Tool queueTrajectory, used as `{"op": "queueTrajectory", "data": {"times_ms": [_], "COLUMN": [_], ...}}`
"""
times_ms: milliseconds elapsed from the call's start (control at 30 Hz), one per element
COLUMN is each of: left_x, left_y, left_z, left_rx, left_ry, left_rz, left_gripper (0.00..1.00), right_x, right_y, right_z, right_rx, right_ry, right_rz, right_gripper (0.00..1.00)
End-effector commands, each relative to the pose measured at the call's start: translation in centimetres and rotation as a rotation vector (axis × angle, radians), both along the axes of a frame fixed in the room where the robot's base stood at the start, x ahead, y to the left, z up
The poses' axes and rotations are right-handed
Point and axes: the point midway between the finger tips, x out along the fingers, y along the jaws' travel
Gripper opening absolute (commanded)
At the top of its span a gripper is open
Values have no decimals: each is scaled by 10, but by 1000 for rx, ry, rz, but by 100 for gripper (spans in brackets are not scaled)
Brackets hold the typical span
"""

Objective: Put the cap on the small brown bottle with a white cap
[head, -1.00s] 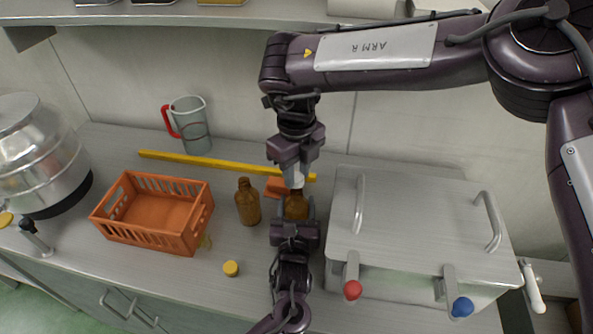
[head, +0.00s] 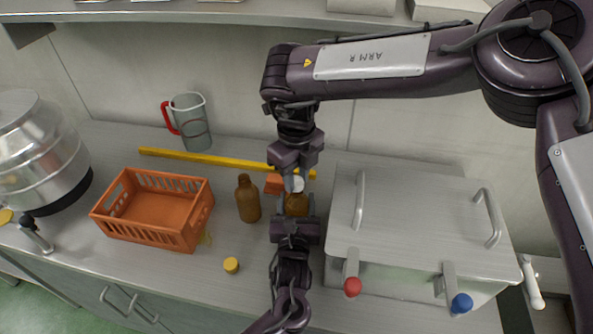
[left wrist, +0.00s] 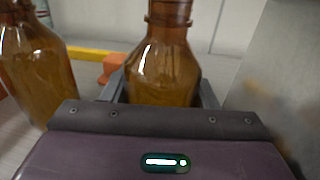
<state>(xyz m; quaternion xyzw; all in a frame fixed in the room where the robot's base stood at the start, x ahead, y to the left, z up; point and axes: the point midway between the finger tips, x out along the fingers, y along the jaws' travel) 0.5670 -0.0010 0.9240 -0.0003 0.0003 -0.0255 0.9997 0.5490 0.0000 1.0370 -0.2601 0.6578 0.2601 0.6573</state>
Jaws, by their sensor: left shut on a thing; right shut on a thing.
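The small brown bottle (head: 297,204) stands upright, and my left gripper (head: 295,214) is shut around it from the front. In the left wrist view the bottle (left wrist: 165,72) sits between the jaws, its top cut off by the picture edge. The white cap (head: 294,184) shows at the bottle's mouth, below my right gripper (head: 294,175), which is shut on it from above. I cannot tell whether the cap is seated on the neck or just above it.
Another brown bottle (head: 248,199) stands close to the left. A yellow cap (head: 231,265) lies in front of it. An orange crate (head: 128,230) is further left. An orange block (head: 274,184) and yellow bar (head: 205,160) lie behind. A steel lidded box (head: 420,220) stands right.

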Motion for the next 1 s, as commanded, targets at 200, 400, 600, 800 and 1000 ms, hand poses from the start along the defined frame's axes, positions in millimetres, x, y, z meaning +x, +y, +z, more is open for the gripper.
{"op": "queueTrajectory", "data": {"times_ms": [200,400,600,800,1000], "left_x": [0,0,0,0,0], "left_y": [0,0,0,0,0], "left_z": [-1,0,-1,-1,-1], "left_rx": [0,0,0,0,0], "left_ry": [1,1,1,1,1], "left_rz": [0,0,0,0,0], "left_gripper": [12,12,12,12,12], "right_x": [0,0,0,0,0], "right_y": [0,0,0,0,0], "right_z": [0,0,-2,-6,-10], "right_rx": [-1,-1,-1,0,-1], "right_ry": [-1,-1,-1,0,1], "right_rz": [0,0,0,1,3], "right_gripper": [8,8,8,8,8]}}
